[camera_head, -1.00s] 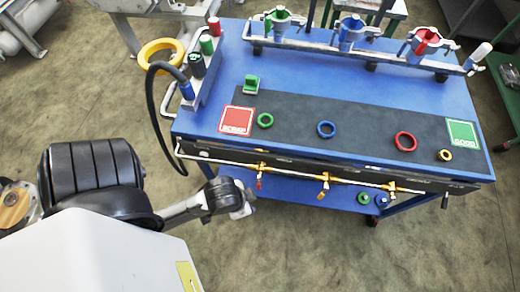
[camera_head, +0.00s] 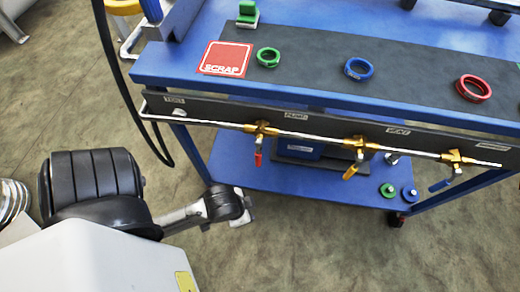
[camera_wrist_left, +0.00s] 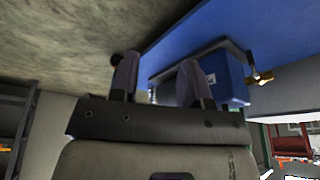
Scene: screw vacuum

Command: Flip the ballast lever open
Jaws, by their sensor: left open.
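Three valves with coloured levers hang from a pipe under the bench's front panel in the head view: a red lever (camera_head: 258,158), a yellow lever (camera_head: 351,172) and a blue lever (camera_head: 440,185). All three point downward. The labels above them are too small to tell surely which one is ballast. My left gripper (camera_head: 246,207) is below and left of the red lever, clear of all the levers. In the left wrist view its two fingers (camera_wrist_left: 157,80) are apart with nothing between them. A brass valve (camera_wrist_left: 260,78) shows right of the fingers there. My right gripper is out of view.
The blue bench (camera_head: 160,62) carries a red scrap plate (camera_head: 225,58) and several coloured rings. Its lower shelf (camera_head: 330,177) holds small green and blue parts. A black cable (camera_head: 118,75) hangs at the bench's left end. The floor around my left gripper is free.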

